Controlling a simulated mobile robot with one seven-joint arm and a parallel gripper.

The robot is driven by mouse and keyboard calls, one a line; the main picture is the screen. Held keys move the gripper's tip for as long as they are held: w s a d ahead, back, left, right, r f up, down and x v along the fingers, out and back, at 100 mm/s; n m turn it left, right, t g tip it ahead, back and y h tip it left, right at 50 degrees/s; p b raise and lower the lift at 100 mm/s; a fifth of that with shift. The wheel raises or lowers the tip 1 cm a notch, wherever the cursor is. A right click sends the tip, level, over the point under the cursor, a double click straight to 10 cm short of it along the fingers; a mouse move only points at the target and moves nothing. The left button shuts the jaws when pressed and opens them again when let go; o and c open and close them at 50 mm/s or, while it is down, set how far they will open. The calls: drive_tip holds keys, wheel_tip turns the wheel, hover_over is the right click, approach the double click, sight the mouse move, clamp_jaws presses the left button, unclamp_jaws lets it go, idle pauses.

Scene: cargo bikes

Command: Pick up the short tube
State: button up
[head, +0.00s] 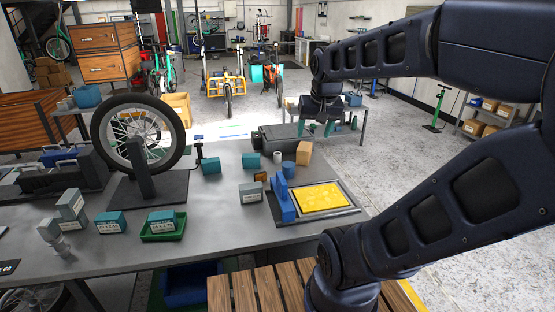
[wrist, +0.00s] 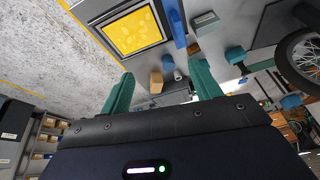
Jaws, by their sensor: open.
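A small white upright cylinder (head: 277,157), which looks like the short tube, stands on the grey workbench (head: 215,228) near its back right. It is beside a blue cylinder (head: 289,169) and a cardboard box (head: 303,153). In the wrist view the small pale cylinder (wrist: 177,75) shows between the fingers, nearer the right one. My gripper (head: 316,128) is open and empty, with its teal fingers apart. It hangs above and beyond the bench's back right corner, clear of the cylinder. The wrist view shows both fingers of the gripper (wrist: 164,70).
A dark case (head: 285,137) lies behind the cylinder. A wheel on a stand (head: 136,132) rises at left. Bare bench lies at front centre.

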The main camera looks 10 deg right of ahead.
drive_tip(key=w+m+g, duration=0.1)
drive_tip(key=w+m, duration=0.3)
drive_tip(key=w, duration=1)
drive_tip(key=m+g, duration=0.3)
drive_tip(key=m, duration=0.9)
hover_over(277, 153)
drive_tip(key=f, duration=2.5)
drive_tip(key=shift+s+f, duration=0.25)
drive_tip(key=shift+s, duration=0.1)
drive_tip(key=shift+w+f, duration=0.15)
drive_tip(key=shift+f, duration=5)
drive_tip(key=c, duration=1.2)
drive_tip(key=shift+r, duration=0.15)
